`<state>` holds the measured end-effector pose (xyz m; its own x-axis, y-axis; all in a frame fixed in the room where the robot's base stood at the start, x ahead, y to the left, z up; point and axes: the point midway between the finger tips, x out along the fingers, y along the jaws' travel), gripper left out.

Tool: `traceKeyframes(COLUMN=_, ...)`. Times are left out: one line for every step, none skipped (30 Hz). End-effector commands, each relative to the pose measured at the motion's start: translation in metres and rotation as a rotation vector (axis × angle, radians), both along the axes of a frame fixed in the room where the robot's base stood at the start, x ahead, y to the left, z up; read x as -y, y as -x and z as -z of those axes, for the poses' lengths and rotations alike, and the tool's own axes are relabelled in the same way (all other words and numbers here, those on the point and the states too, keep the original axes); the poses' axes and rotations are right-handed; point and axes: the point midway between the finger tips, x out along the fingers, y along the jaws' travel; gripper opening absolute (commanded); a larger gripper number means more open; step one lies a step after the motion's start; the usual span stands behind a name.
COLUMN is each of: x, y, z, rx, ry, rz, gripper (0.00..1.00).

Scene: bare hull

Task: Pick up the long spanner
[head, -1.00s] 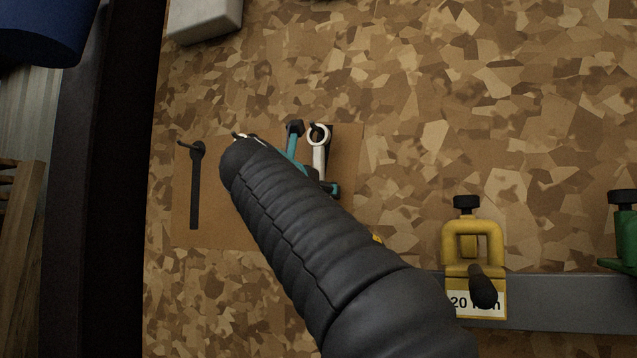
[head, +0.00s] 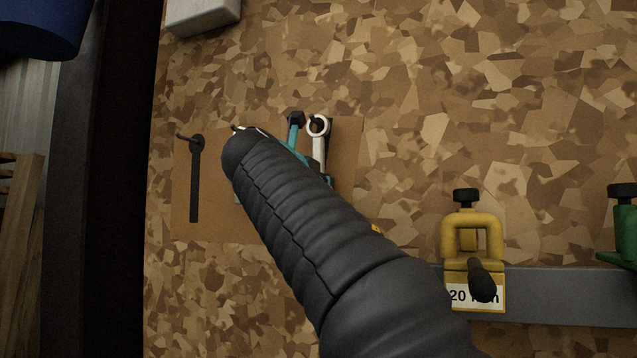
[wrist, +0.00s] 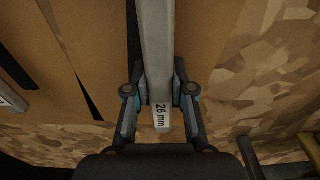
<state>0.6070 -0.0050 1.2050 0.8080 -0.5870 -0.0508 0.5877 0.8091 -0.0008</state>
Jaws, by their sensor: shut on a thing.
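The silver spanner (wrist: 156,55) runs down the middle of the wrist view, its lower end marked 26 mm. My gripper (wrist: 160,92) is shut on it near that end, with one finger on each side. In the head view the spanner's ring end (head: 318,125) is at a dark peg on the brown board, and its lower part is hidden by my arm. My gripper also shows there as teal and dark parts (head: 296,138), mostly hidden behind my arm. I cannot tell whether the ring is still around the peg.
The brown board (head: 345,200) carries a dark spanner-shaped outline (head: 195,185) with an empty peg at the left. Part of another labelled spanner (wrist: 10,98) shows at the wrist view's left edge. A yellow clamp (head: 450,235) labelled 20 mm sits on a grey rail (head: 560,300) at right.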

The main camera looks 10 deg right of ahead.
Motion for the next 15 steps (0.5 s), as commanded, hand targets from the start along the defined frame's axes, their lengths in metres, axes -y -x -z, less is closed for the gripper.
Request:
traceKeyframes(x=0.0, y=0.0, z=-0.007, rx=0.001, ry=0.0, rz=0.0, gripper=0.0)
traceKeyframes(x=0.0, y=0.0, z=-0.01, rx=0.003, ry=0.0, rz=0.0, gripper=0.0)
traceKeyframes(x=0.0, y=0.0, z=-0.015, rx=0.003, ry=-0.001, rz=0.0, gripper=0.0)
traceKeyframes(x=-0.002, y=0.001, z=-0.015, rx=0.003, ry=0.0, rz=-0.001, gripper=0.0)
traceKeyframes(x=-0.005, y=0.006, z=-0.012, rx=0.003, ry=-0.001, rz=-0.003, gripper=0.0)
traceKeyframes(x=-0.009, y=0.011, z=-0.012, rx=0.003, ry=0.001, rz=-0.004, gripper=0.0)
traceKeyframes(x=-0.012, y=0.016, z=-0.012, rx=0.002, ry=0.0, rz=-0.004, gripper=0.0)
traceKeyframes(x=-0.015, y=0.02, z=-0.011, rx=0.002, ry=0.0, rz=-0.004, gripper=0.0)
traceKeyframes(x=-0.02, y=0.026, z=-0.012, rx=0.003, ry=0.001, rz=-0.006, gripper=0.0)
traceKeyframes(x=-0.023, y=0.031, z=-0.012, rx=0.003, ry=-0.001, rz=-0.005, gripper=0.0)
traceKeyframes(x=-0.027, y=0.036, z=-0.012, rx=0.003, ry=-0.001, rz=-0.006, gripper=0.0)
traceKeyframes(x=-0.032, y=0.042, z=-0.011, rx=0.002, ry=0.0, rz=-0.006, gripper=0.0)
traceKeyframes(x=-0.035, y=0.048, z=-0.012, rx=0.002, ry=0.0, rz=-0.006, gripper=0.0)
traceKeyframes(x=-0.039, y=0.053, z=-0.012, rx=0.002, ry=0.0, rz=-0.007, gripper=0.0)
traceKeyframes(x=-0.045, y=0.06, z=-0.012, rx=0.002, ry=0.0, rz=-0.007, gripper=0.0)
